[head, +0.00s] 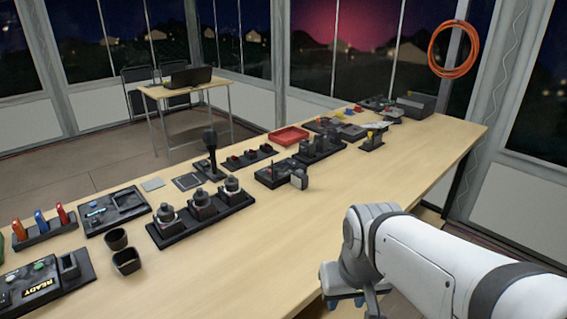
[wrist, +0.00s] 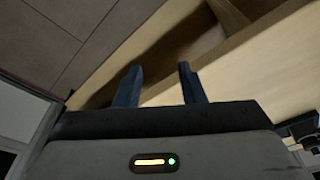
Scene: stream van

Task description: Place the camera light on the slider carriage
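My gripper (wrist: 159,68) shows in the wrist view with its two dark blue fingers apart and nothing between them. I cannot surely tell which item is the camera light. A small grey block (head: 299,179) stands beside a black device (head: 273,174) near the table's middle and may be it. The slider carriage is not clear either; a black rail-like holder (head: 320,148) with several dark upright pieces lies just behind. My gripper is well apart from all of these.
The long wooden table (head: 390,190) has a bare front strip. A red tray (head: 289,136), an upright microphone-like piece (head: 210,145), a rack of dark knobbed pieces (head: 201,215) and two black cups (head: 126,260) stand on it. A small laptop table (head: 185,88) is behind.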

